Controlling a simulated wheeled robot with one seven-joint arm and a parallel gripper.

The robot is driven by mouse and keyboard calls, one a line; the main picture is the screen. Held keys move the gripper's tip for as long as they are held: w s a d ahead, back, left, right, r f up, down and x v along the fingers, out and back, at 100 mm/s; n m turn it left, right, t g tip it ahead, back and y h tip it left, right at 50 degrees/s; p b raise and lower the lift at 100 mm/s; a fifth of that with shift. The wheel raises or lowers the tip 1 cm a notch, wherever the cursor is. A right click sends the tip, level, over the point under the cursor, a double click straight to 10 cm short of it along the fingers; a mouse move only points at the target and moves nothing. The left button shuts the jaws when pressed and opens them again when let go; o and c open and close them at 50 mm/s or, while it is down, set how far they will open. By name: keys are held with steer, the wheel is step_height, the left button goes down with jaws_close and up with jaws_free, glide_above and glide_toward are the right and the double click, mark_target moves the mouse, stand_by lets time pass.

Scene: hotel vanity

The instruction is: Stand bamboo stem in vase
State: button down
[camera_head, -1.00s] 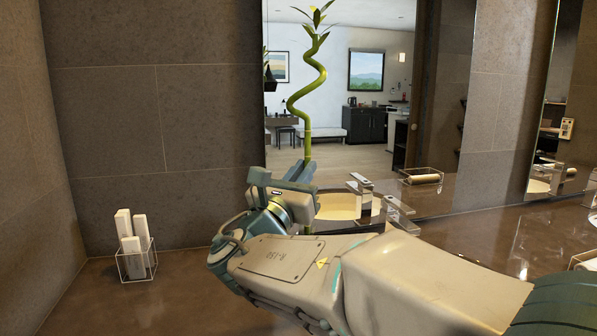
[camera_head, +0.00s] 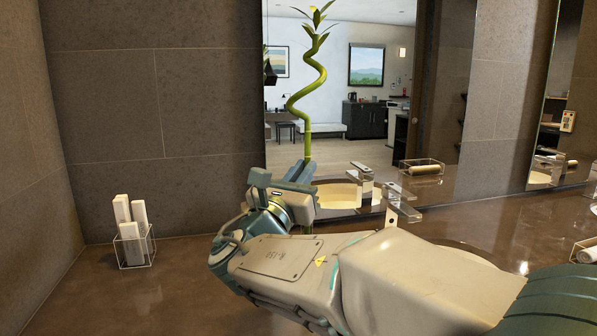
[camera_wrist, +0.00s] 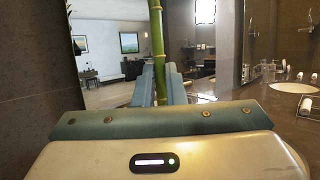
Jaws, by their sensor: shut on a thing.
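The bamboo stem (camera_head: 309,118) is green, with a spiral upper part and leaves at the top. It stands upright in my gripper (camera_head: 298,171), which is shut on its straight lower part. In the wrist view the stem (camera_wrist: 158,55) runs up between the two blue-grey fingers of my gripper (camera_wrist: 160,88). A short piece of stem shows below the gripper in the head view; its lower end is hidden behind my arm. I see no vase in either view; my arm covers part of the counter.
A clear holder (camera_head: 134,246) with white boxes stands at the left on the brown counter (camera_head: 95,295). A faucet (camera_head: 400,203) and sink lie behind and right of my arm. The mirror (camera_head: 345,40) rises at the back. The left counter is otherwise clear.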

steer(key=shift+f, duration=0.45)
steer(key=c, duration=1.4)
jaws_free()
steer(key=b+v, duration=0.1)
steer(key=v, duration=1.2)
steer(key=shift+s, duration=0.35)
steer(key=shift+a+f, duration=0.1)
